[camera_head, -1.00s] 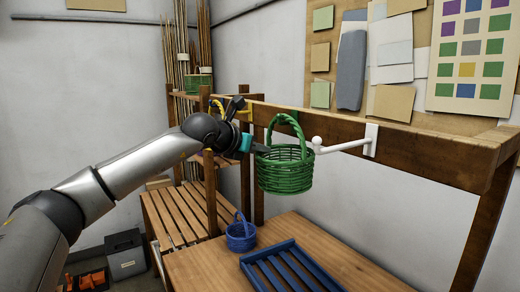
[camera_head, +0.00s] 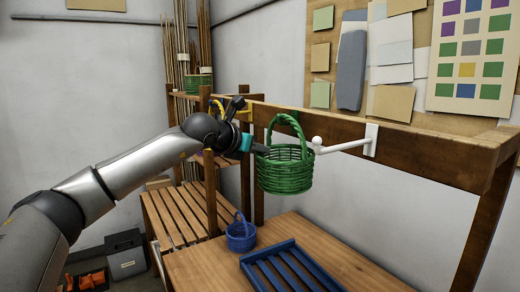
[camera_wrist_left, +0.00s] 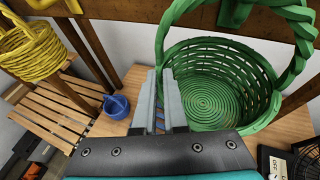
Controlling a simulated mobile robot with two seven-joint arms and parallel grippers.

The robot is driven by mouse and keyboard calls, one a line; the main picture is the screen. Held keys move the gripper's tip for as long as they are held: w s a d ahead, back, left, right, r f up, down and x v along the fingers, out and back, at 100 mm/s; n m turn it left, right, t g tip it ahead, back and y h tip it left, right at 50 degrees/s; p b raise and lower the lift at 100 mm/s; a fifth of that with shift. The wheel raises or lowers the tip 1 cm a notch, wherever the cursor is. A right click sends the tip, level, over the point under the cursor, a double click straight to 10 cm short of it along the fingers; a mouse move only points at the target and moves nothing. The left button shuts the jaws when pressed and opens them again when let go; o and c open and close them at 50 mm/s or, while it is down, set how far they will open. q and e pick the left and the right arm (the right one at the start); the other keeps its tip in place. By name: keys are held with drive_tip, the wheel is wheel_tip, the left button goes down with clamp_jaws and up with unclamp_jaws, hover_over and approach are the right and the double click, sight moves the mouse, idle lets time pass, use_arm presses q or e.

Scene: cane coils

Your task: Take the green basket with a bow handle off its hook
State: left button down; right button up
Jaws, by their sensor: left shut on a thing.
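The green basket with a bow handle (camera_head: 286,172) hangs upright against the wooden rail, well above the table. Its handle rises to a green hook (camera_head: 293,117) on the rail; I cannot tell exactly how the two touch. In the left wrist view the basket (camera_wrist_left: 215,85) is empty, and the green hook (camera_wrist_left: 234,12) is behind its handle. My left gripper (camera_head: 262,150) is shut on the left side of the basket, near the rim. Its two fingers (camera_wrist_left: 160,98) show at the wall in the left wrist view. My right gripper is not in view.
A white peg (camera_head: 342,148) sticks out just right of the basket. A yellow basket (camera_wrist_left: 28,52) hangs to the left. Below, a small blue basket (camera_head: 241,235) and a blue slatted tray (camera_head: 290,270) are on the wooden table (camera_head: 205,270). Air below the green basket is free.

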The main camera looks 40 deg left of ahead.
use_arm(q)
drive_tip(key=shift+r+p, duration=0.8)
drive_tip(key=shift+r, duration=0.85)
drive_tip(key=s+a+b, duration=0.3)
drive_tip(key=s+b, duration=0.3)
drive_tip(key=s, duration=0.2)
drive_tip(key=shift+s+a, duration=0.15)
drive_tip(key=shift+a, duration=0.1)
idle(0.5)
